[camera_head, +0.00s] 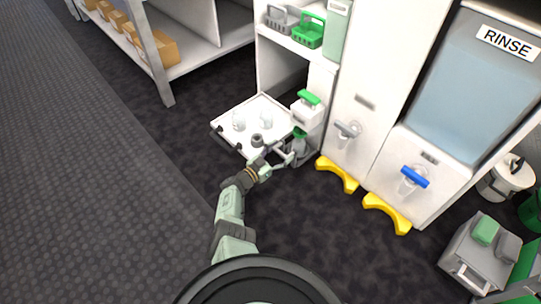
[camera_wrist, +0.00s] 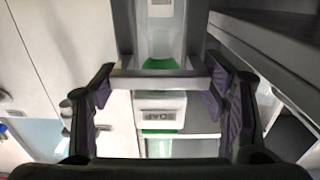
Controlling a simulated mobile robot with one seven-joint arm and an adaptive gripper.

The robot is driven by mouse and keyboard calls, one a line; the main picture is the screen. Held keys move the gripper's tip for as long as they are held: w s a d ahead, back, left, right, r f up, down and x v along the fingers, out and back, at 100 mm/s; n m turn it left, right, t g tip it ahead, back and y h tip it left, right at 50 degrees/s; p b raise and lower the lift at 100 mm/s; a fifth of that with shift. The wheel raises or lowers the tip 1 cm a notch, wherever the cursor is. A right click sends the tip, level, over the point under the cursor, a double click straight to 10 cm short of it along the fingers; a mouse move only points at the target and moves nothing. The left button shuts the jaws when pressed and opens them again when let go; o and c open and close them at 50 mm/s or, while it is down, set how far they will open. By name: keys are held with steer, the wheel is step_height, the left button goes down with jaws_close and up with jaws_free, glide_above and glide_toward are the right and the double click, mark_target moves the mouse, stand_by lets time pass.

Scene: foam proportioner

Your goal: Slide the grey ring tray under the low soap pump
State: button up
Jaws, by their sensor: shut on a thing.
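My gripper (camera_head: 281,164) is low in front of the soap unit in the head view. In the wrist view my gripper (camera_wrist: 158,84) has its purple-padded fingers on either side of the grey ring tray (camera_wrist: 123,78), shut on it. The soap pump (camera_head: 306,116) is a white box with a green top, fixed low on the white cabinet. Its upside-down label reads SOAP in the wrist view (camera_wrist: 162,104). A pale bottle with a green top (camera_head: 299,145) is just below the pump. In the wrist view it appears within the tray's frame; whether it sits in the tray is unclear.
A white pull-out shelf (camera_head: 228,133) with clear vessels and a small dark ring extends left of the pump. Grey and green baskets (camera_head: 308,33) sit above. Yellow floor brackets (camera_head: 337,174) and a blue-handled tap (camera_head: 413,177) are to the right. The carpet in front is open.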

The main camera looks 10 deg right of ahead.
steer(key=shift+w+d, duration=0.45)
steer(key=o, duration=1.7)
steer(key=shift+d, duration=0.15)
steer(key=shift+s, duration=0.1)
